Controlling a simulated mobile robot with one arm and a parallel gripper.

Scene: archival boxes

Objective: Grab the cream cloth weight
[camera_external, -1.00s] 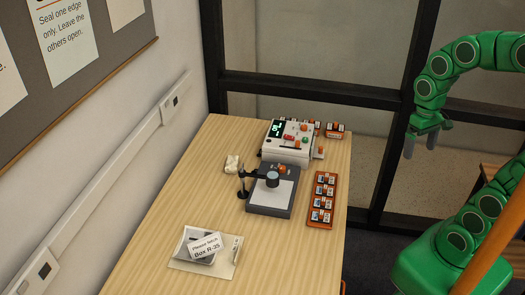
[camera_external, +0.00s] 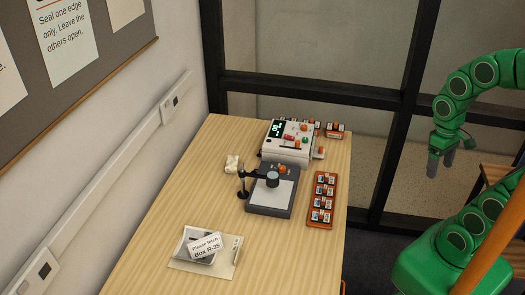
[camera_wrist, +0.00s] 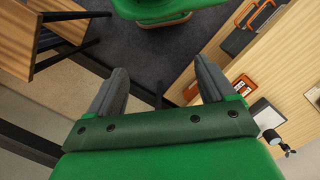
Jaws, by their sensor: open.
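The cream cloth weight (camera_external: 233,163) is a small pale lump on the wooden table. It lies left of the white machine and just behind the black stand, near the table's left edge. I cannot make it out in the wrist view. My gripper (camera_external: 439,163) is green with grey fingers. It hangs off to the right of the table, well apart from the weight. In the wrist view my gripper (camera_wrist: 161,78) has its two fingers spread, with nothing between them but the floor beyond.
On the table (camera_external: 170,205) stand a white machine (camera_external: 287,151) with a lit display, a stand with a lens (camera_external: 271,204) and an orange tray (camera_external: 321,200) of small cards. A note (camera_external: 206,246) lies in front. A wall borders the left; dark-framed glass stands behind.

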